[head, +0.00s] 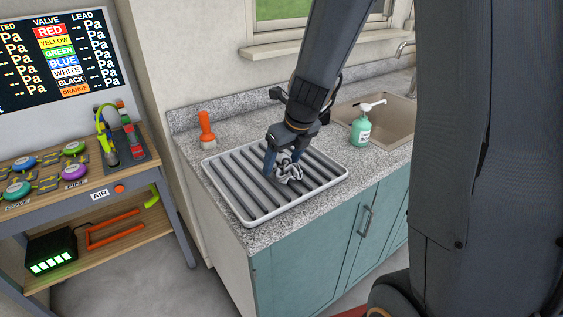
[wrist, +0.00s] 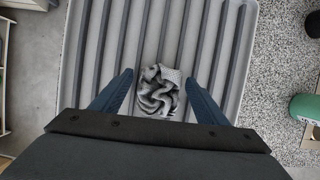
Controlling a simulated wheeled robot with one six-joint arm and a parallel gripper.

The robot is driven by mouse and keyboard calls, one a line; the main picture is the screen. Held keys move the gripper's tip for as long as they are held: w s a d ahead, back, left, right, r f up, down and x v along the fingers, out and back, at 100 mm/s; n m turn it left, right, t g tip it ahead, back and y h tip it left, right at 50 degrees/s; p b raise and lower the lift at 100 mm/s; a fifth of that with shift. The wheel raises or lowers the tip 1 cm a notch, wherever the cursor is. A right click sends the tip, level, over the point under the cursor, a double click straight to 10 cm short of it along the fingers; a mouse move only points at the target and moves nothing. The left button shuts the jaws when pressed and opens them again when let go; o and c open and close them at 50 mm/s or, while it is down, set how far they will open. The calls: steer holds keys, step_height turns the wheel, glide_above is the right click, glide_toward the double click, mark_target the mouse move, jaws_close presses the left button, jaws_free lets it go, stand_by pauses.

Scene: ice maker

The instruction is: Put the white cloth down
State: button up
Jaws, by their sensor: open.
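The white cloth (head: 289,168) is a crumpled, greyish-white bundle on the ribbed grey drying tray (head: 226,205). In the wrist view the cloth (wrist: 158,92) lies on the tray's ribs (wrist: 150,30), between the two blue fingers. My gripper (head: 284,172) is just above the tray, pointing down, with its fingers around the cloth. In the wrist view my gripper (wrist: 158,84) is open, and gaps show between the cloth and both fingers. The underside of the cloth is hidden.
An orange flashlight-like object (head: 206,128) stands behind the tray. A green pump bottle (head: 361,130) stands to the right, beside the sink (head: 385,110). A workbench (head: 75,190) with coloured knobs and a screen is at left. Bare granite counter (head: 250,118) surrounds the tray.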

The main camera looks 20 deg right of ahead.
mark_target(292, 171)
steer(key=v, duration=1.1)
steer(key=s+f+n+g, duration=0.1)
steer(key=s+f+n, duration=0.3)
steer(key=n, duration=1.2)
steer(key=s+a+f+n+g+h, duration=0.1)
steer(key=s+f+n, duration=0.4)
steer(key=s+n, duration=0.5)
steer(key=shift+s+a+n+g+h+p, duration=0.2)
steer(key=shift+a+n+g+h+p, duration=0.15)
steer(key=shift+n, duration=2.65)
steer(key=shift+d+r, duration=0.1)
